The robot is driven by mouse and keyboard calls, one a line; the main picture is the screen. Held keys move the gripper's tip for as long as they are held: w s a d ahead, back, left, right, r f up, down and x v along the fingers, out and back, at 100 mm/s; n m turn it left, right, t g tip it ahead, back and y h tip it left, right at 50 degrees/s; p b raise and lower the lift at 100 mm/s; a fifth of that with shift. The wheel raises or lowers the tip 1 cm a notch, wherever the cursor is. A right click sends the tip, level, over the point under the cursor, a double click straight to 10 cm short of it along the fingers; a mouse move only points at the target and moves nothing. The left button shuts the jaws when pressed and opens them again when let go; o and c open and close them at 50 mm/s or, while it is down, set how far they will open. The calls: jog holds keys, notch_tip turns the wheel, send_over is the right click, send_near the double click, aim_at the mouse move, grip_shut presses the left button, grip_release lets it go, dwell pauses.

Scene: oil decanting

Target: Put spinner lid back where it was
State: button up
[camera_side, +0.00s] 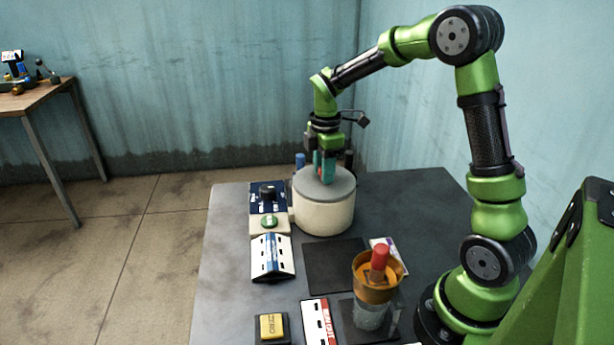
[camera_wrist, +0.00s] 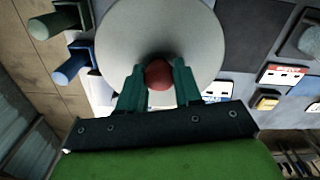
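The spinner (camera_side: 325,214), a cream drum, stands at the back of the dark table. A round grey lid (camera_side: 341,186) covers its top in the side view; in the wrist view the lid (camera_wrist: 195,35) fills the upper middle. My gripper (camera_side: 325,181) points down over the lid's middle. In the wrist view my gripper's green fingers (camera_wrist: 159,76) stand on either side of the lid's red knob (camera_wrist: 158,77), very close to it. I cannot tell whether they press on it.
An orange cup with a red handle (camera_side: 380,256) sits on a clear glass (camera_side: 371,316) at the front. A control panel with a dark knob (camera_side: 267,193) and a green button (camera_side: 269,222) stands left of the spinner. A dark square pad (camera_side: 335,265) lies bare before it.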

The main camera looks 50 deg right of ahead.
jog(key=o, duration=0.4)
notch_tip(320, 180, up, 13)
jog(key=s+a+m+t+y, duration=0.2)
jog(key=s+a+m+t, duration=0.5)
jog(key=s+a+m, duration=0.7)
jog(key=shift+s+a+f+m, duration=0.4)
jog(key=shift+s+m, duration=0.45)
jog(key=shift+m, duration=0.15)
